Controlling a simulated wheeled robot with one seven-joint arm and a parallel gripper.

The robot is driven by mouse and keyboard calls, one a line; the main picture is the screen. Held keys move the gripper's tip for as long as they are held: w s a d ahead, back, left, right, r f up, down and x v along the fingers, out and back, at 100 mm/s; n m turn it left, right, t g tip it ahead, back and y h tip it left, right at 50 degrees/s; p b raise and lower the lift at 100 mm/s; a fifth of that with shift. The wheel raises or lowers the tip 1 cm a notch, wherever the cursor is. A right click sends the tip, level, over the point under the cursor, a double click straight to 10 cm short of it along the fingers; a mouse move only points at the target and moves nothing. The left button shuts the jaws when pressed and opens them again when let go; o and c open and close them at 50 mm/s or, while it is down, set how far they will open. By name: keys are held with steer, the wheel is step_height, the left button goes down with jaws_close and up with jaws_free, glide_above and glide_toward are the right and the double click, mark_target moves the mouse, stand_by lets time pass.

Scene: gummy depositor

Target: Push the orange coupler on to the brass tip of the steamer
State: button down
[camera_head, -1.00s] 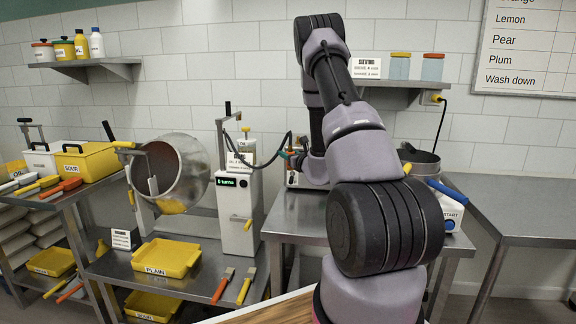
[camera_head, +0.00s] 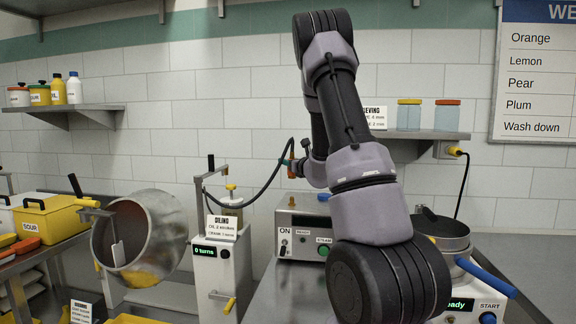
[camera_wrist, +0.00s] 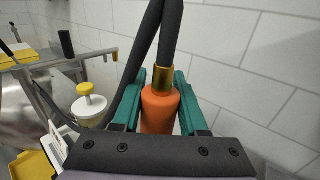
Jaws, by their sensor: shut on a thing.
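My gripper (camera_wrist: 158,108) is shut on the orange coupler (camera_wrist: 158,115), with a teal finger on each side. A brass collar (camera_wrist: 162,74) joins the coupler to a black hose (camera_wrist: 172,30). In the head view the gripper (camera_head: 292,162) is small, partly hidden by my arm, and in the air above the steamer. The steamer (camera_head: 304,236) is a grey box with an ON switch and a green button on the steel table. The coupler is apart from the steamer.
The hose loops left to the oiling stand (camera_head: 220,265). A round steel drum (camera_head: 140,240) stands further left. A sieving machine (camera_head: 465,285) with a blue handle is at right. A wall shelf with jars (camera_head: 428,116) is behind my arm. The tiled wall (camera_wrist: 260,60) is close.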

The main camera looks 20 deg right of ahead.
steer(key=shift+f, duration=3.1)
steer(key=shift+f, duration=0.2)
steer(key=shift+f, duration=1.3)
steer(key=shift+c, duration=1.8)
jaws_free()
